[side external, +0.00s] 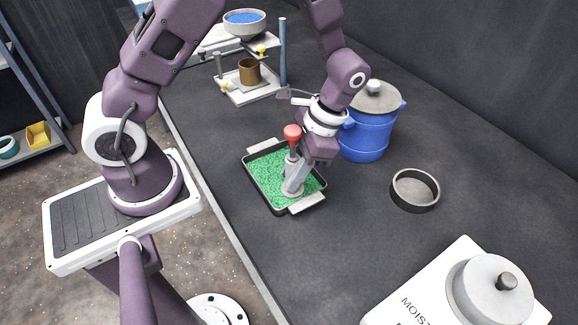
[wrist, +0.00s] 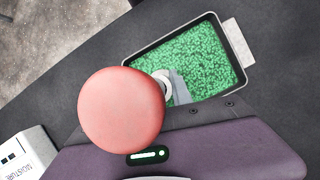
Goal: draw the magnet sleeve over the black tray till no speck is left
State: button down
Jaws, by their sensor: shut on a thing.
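The black tray (side external: 318,186) lies on the dark bench with a layer of green granules (side external: 268,172) across its floor. The magnet sleeve (side external: 292,165) is a pale grey upright piece with a red knob on top and a round foot. It stands in the right part of the tray, its foot at or just above the granules. My gripper (side external: 298,178) is shut on the sleeve below the knob. In the wrist view the red knob (wrist: 121,110) hides part of the tray (wrist: 243,80) and most of the sleeve. I cannot make out any dark specks among the granules.
A blue lidded pot (side external: 364,137) stands close behind my gripper. A shallow round dark dish (side external: 415,190) is to the right. A white moisture device (side external: 455,290) is at the front right. A stand with a bowl (side external: 244,24) and brown cup (side external: 250,71) is at the back.

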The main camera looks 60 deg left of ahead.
jog(key=shift+a, duration=2.2)
jog(key=shift+s+d, duration=0.3)
jog(key=shift+d, duration=0.45)
jog(key=shift+s+d, duration=0.3)
jog(key=shift+d, duration=0.4)
jog(key=shift+s+d, duration=0.3)
jog(key=shift+d, duration=0.45)
jog(key=shift+w+a, duration=0.1)
jog(key=shift+a, duration=2.25)
jog(key=shift+d, duration=2.4)
jog(key=shift+a, duration=2.35)
notch_tip(320, 180, up, 8)
jog(key=shift+r, duration=0.15)
